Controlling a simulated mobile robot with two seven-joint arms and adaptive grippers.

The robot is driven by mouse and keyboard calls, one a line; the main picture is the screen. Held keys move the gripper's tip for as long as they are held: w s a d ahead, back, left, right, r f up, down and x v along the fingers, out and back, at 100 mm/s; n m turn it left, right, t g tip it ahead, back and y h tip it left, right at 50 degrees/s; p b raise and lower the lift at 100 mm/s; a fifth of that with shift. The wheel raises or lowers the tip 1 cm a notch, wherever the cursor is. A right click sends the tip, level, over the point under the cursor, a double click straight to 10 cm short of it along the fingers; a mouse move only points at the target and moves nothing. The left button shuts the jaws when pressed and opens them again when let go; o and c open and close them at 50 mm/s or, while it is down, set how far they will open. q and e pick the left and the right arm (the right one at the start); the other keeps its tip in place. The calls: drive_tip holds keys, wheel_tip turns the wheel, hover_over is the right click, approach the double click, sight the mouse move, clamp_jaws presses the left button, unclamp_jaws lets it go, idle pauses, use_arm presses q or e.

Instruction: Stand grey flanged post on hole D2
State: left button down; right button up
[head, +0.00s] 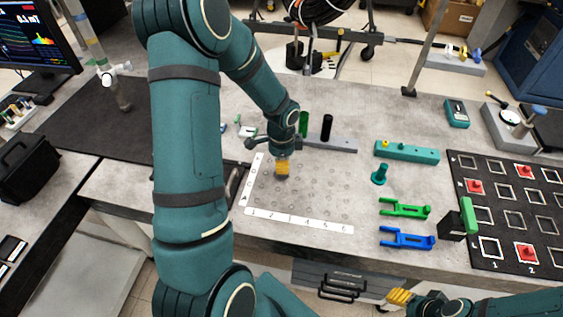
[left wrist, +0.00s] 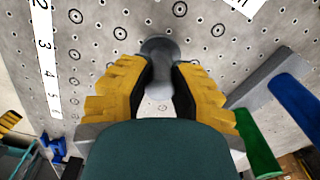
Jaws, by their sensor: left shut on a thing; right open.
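My left gripper (head: 283,166) has yellow fingertips pointing down over the hole grid. In the left wrist view, the left gripper (left wrist: 160,85) is shut on the grey flanged post (left wrist: 158,48), whose rounded grey end shows between the fingers. In the head view the post is mostly hidden. The hole grid (head: 320,196) has a numbered white strip (head: 300,222) along its front and a lettered strip (head: 254,185) on its left. I cannot tell which hole is under the post or whether it touches the surface. My right gripper (head: 400,297) is at the bottom edge, open.
A teal flanged post (head: 380,174), green bracket (head: 405,209) and blue bracket (head: 407,239) lie to the right. A black mat (head: 510,190) holds red pieces.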

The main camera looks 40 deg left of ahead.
use_arm(q)
drive_tip(key=shift+f+b, duration=0.35)
drive_tip(key=shift+f, duration=0.15)
idle(0.3)
drive_tip(key=c, duration=0.9)
unclamp_jaws()
drive_tip(key=shift+o, duration=0.2)
drive_tip(key=shift+r, duration=0.15)
wheel_tip(320, 180, up, 12)
drive_tip(key=shift+f, duration=0.1)
